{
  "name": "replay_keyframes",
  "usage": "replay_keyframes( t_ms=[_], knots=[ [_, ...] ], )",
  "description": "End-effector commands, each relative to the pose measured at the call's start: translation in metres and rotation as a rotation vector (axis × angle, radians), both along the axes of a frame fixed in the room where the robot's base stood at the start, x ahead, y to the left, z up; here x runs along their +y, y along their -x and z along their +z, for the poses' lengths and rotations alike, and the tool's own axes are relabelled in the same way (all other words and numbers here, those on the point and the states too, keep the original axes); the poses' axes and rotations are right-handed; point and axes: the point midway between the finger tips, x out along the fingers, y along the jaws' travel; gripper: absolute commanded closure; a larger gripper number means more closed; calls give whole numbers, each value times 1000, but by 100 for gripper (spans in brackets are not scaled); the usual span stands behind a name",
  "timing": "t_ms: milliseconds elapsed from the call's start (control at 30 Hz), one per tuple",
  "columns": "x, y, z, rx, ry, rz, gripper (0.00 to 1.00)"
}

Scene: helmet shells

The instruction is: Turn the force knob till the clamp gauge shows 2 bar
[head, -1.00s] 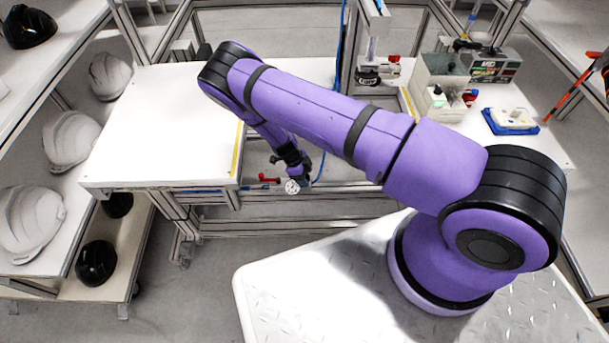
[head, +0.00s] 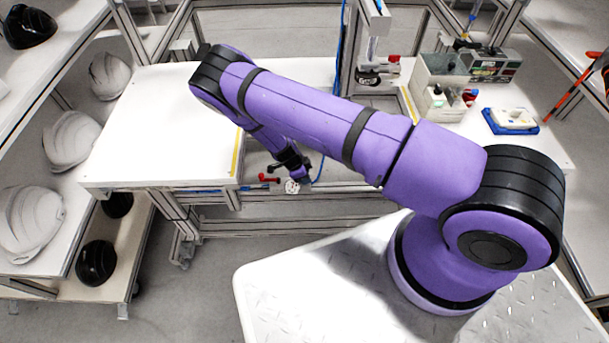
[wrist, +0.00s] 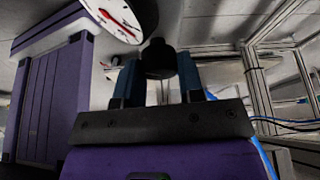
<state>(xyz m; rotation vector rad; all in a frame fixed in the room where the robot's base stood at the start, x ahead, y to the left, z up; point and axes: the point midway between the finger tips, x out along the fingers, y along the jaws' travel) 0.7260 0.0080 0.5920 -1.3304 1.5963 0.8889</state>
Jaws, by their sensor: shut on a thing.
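The clamp gauge (head: 291,187) is a small white round dial below the bench edge in the head view. In the wrist view the gauge (wrist: 118,15) is at the top, cut off by the frame. A red mark or needle shows on it, but I cannot read its value. The black force knob (wrist: 157,57) stands between the two fingers of my gripper (wrist: 158,76), which is shut on it. In the head view my gripper (head: 301,172) is beside the gauge and hides the knob.
A red-handled valve (head: 268,178) sits just left of the gauge. The white bench (head: 160,120) lies behind to the left. A blue hose (head: 320,168) hangs right of my gripper. Helmet shells (head: 70,140) fill the left shelves. A blue tray (head: 510,122) lies on the right.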

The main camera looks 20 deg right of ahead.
Motion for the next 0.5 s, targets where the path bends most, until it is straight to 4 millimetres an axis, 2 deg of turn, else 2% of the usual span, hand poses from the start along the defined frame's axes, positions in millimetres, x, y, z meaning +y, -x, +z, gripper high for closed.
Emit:
replay_keyframes(
  t_ms=[500],
  knots=[
    [0,2,0,-1,-1,492,88]
  ],
)
